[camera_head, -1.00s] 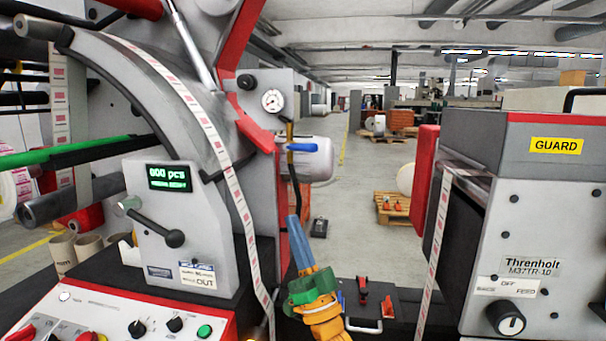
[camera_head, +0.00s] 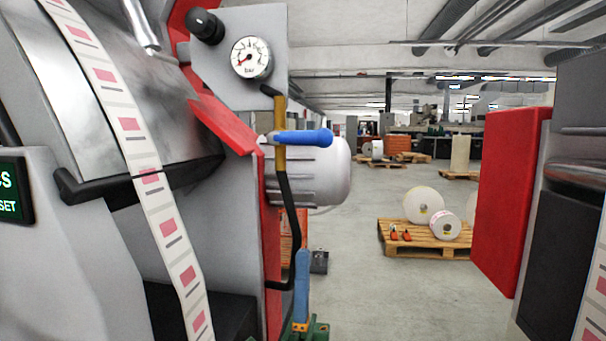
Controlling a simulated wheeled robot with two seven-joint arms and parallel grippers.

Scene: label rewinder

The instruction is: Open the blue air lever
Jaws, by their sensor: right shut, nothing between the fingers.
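The blue air lever (camera_head: 305,138) sticks out to the right, roughly level, from a brass-coloured valve (camera_head: 279,150) on a thin upright black hose. A round pressure gauge (camera_head: 251,58) sits on the grey plate above it. My right gripper (camera_head: 302,256) shows at the bottom centre, with blue fingers pointing up and a green body partly cut off by the frame edge. Its fingers are shut and empty. The fingertips are below the lever in the picture, beside the lower hose and apart from the lever. My left gripper is not in view.
A white motor-like cylinder (camera_head: 325,172) sits right behind the lever. The label web (camera_head: 160,215) and grey machine body fill the left. A red guard block (camera_head: 509,195) stands at the right. A pallet with rolls (camera_head: 428,250) lies on the floor behind, with open floor around it.

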